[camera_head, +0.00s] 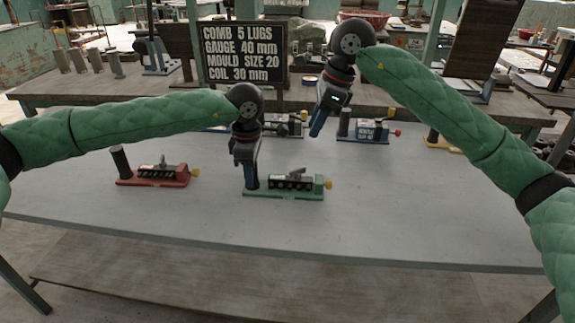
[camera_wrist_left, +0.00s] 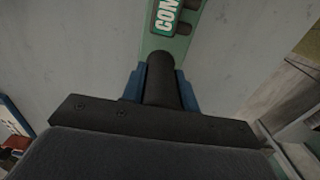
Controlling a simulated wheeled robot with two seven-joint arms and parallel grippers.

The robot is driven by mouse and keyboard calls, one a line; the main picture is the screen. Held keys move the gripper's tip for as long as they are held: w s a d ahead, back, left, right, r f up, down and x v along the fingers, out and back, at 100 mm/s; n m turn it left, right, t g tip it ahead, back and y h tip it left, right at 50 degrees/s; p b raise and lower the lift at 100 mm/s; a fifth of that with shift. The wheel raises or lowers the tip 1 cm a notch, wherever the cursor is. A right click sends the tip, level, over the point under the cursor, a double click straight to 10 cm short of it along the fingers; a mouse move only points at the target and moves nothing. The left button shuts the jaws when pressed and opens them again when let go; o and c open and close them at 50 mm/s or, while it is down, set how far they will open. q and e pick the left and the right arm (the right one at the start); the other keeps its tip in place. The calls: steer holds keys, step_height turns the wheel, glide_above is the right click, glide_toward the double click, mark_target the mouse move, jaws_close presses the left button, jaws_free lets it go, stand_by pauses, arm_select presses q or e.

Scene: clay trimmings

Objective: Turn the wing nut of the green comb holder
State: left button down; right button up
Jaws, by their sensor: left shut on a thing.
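The green comb holder (camera_head: 285,195) lies on the grey table, its black toothed block on top and a yellow knob (camera_head: 328,184) at its right end. A small grey piece (camera_head: 298,172) stands on the block; I cannot make out its exact shape. My left gripper (camera_head: 250,178) is shut on the holder's black upright handle at the left end. In the left wrist view the black handle (camera_wrist_left: 161,80) sits between the blue fingers, with the green base (camera_wrist_left: 172,42) beyond. My right gripper (camera_head: 318,124) hangs raised above the table, empty; its finger gap is unclear.
A red holder (camera_head: 155,181) stands to the left. A blue holder (camera_head: 363,130) and another holder (camera_head: 285,129), partly hidden, stand at the back. A yellow one (camera_head: 440,146) is behind my right arm. A lettered black sign (camera_head: 244,54) stands behind. The table's front right is clear.

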mark_target(298, 169)
steer(key=a+f+n+g, duration=0.1)
steer(key=f+n, duration=0.1)
steer(key=f, duration=0.2)
steer(key=a+f+n, duration=0.1)
steer(key=f+n, duration=0.1)
steer(key=f, duration=0.1)
steer(key=a+f+n+g, duration=0.1)
steer(key=f+n, duration=0.1)
steer(key=f, duration=0.2)
steer(key=shift+s+a+f+g, duration=0.15)
steer(key=shift+a+f+g, duration=0.05)
steer(key=shift+f+g, duration=0.15)
stand_by(0.6)
steer(key=shift+c, duration=0.2)
jaws_close()
